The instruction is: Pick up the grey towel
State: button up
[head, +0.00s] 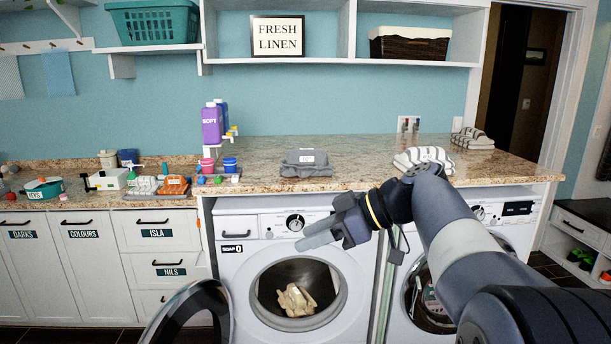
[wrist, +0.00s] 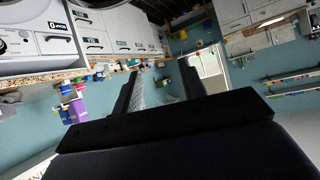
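The grey towel (head: 306,163) lies folded on the granite counter near its front edge, above the left washing machine, with a small pale label on its top. My gripper (head: 301,241) is in front of that machine, below and apart from the towel, pointing left. In the wrist view my gripper (wrist: 160,80) has its two fingers spread with nothing between them. A grey shape at that view's left edge may be the towel; I cannot tell for sure.
White striped towels (head: 424,158) lie on the granite counter (head: 350,147) right of the grey towel. Purple and blue bottles (head: 212,124) stand to its left. The left washer's door (head: 190,318) hangs open, with beige cloth (head: 296,300) in the drum. The counter behind the towel is clear.

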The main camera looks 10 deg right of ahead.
aim_at(303, 162)
jog(key=i+l+u, duration=0.1)
jog(key=i+l, duration=0.3)
jog(key=i+l+u, duration=0.15)
jog(key=i+l, duration=0.35)
jog(key=i+l+u, duration=0.1)
jog(key=i+l, duration=0.4)
jog(key=i+l+u, duration=0.1)
jog(key=i+l, duration=0.35)
jog(key=i+l+u, duration=0.15)
jog(key=i+l, duration=0.25)
jog(key=l, duration=0.25)
